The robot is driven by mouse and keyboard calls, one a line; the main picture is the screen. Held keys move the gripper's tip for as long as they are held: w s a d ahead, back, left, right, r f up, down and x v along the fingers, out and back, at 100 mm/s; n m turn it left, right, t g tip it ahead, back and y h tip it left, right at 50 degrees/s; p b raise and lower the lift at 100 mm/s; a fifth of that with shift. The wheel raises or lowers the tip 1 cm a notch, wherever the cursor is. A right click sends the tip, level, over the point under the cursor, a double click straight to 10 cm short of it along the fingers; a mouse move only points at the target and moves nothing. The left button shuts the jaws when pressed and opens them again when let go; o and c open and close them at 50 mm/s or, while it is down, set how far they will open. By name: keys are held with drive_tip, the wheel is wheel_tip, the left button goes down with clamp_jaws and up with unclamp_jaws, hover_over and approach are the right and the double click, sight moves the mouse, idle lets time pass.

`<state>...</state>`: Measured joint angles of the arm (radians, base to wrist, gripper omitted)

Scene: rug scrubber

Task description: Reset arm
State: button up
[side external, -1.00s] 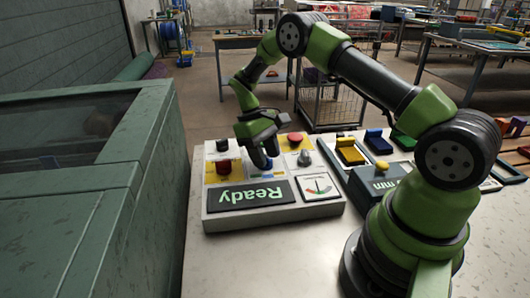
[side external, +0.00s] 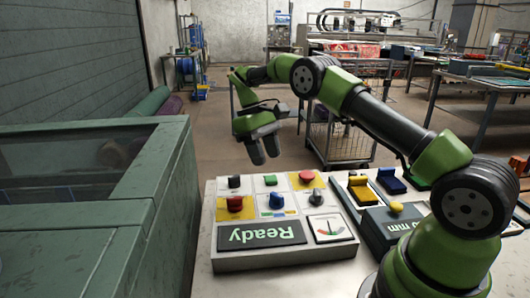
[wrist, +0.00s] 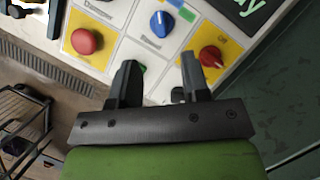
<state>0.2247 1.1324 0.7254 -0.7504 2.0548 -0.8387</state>
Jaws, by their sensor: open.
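My gripper (side external: 264,150) hangs above and behind the far edge of the control panel (side external: 290,261), clear of it. In the wrist view my gripper (wrist: 157,80) is open, its two dark fingers apart with nothing between them. The panel carries a black display reading "Ready" (side external: 262,235). On it are red knobs and buttons, including a red knob on yellow (side external: 235,204), a blue knob (side external: 277,201), a red mushroom button (side external: 306,177) and a grey knob (side external: 317,197). A gauge (side external: 327,228) sits at its front right.
A green machine housing (side external: 75,240) stands at the left. Right of the panel are a dark box with a yellow knob (side external: 395,209) and trays with yellow and blue blocks (side external: 361,190). A wire cart (side external: 345,140) stands behind the table.

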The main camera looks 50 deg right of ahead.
drive_tip(key=s+a+r+t, duration=0.3)
drive_tip(key=s+a+r, duration=0.1)
drive_tip(key=r, duration=0.4)
drive_tip(key=s+a+r+t, duration=0.3)
drive_tip(key=s+r, duration=0.1)
drive_tip(key=r, duration=0.4)
drive_tip(key=s+a+m+t, duration=0.1)
drive_tip(key=s+a+t, duration=0.1)
drive_tip(key=s, duration=0.5)
drive_tip(key=s+a+m+t+y, duration=0.1)
drive_tip(key=s+a+m+t, duration=0.1)
drive_tip(key=s, duration=0.5)
drive_tip(key=shift+s+a+t+y, duration=0.35)
drive_tip(key=shift+a+t, duration=0.3)
drive_tip(key=shift+t, duration=0.15)
